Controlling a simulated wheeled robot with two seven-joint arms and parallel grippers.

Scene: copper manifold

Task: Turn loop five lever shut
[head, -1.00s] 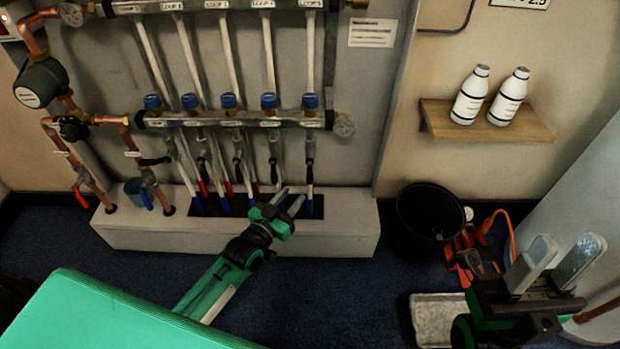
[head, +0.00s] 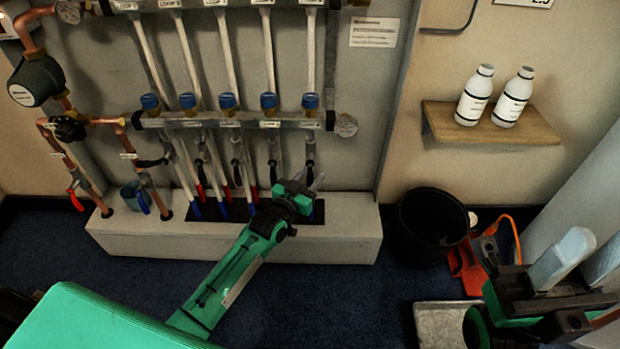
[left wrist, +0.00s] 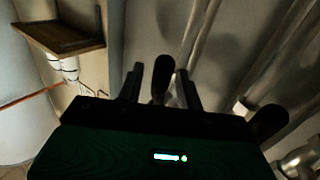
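The loop five lever (head: 310,166) is the black handle on the rightmost pipe below the lower manifold bar (head: 240,122). It points down along its pipe. My left gripper (head: 309,182) is just below and in front of it, partly hiding the pipe. In the left wrist view a dark lever (left wrist: 162,75) shows between the two fingers of my left gripper (left wrist: 160,88), with a gap on each side, so the gripper is open. Whether a finger touches it I cannot tell.
The loop four lever (head: 273,166) is close on the left; another dark lever (left wrist: 268,122) shows right of the fingers in the left wrist view. A black bucket (head: 430,228), an orange tool (head: 465,265) and a shelf (head: 490,126) with two white bottles are to the right.

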